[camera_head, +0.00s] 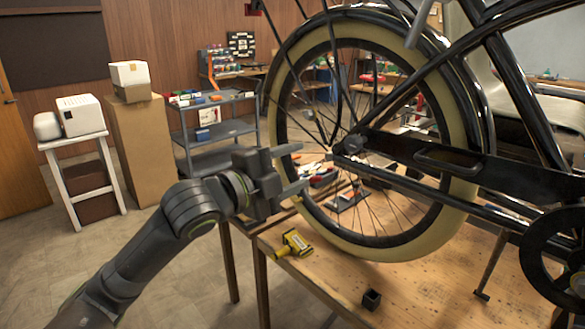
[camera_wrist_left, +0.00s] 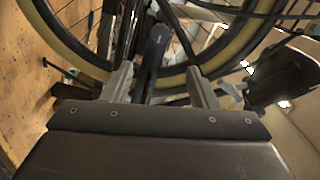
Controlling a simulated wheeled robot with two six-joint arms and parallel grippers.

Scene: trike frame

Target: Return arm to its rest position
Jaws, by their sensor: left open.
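My left gripper (camera_head: 290,170) is open, just left of the rear wheel (camera_head: 455,190) of a black trike frame (camera_head: 500,75). Its two fingers point toward the wheel and nothing shows between them in the head view. In the left wrist view my left gripper (camera_wrist_left: 160,88) has its fingers spread apart, with dark frame parts and the cream tyre (camera_wrist_left: 70,45) beyond them. I cannot tell whether the fingers touch the wheel. My right gripper is in neither view.
A grey shelf cart (camera_head: 215,130), a cardboard box (camera_head: 140,150) and a white stool (camera_head: 75,145) stand behind. The floor at left is clear.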

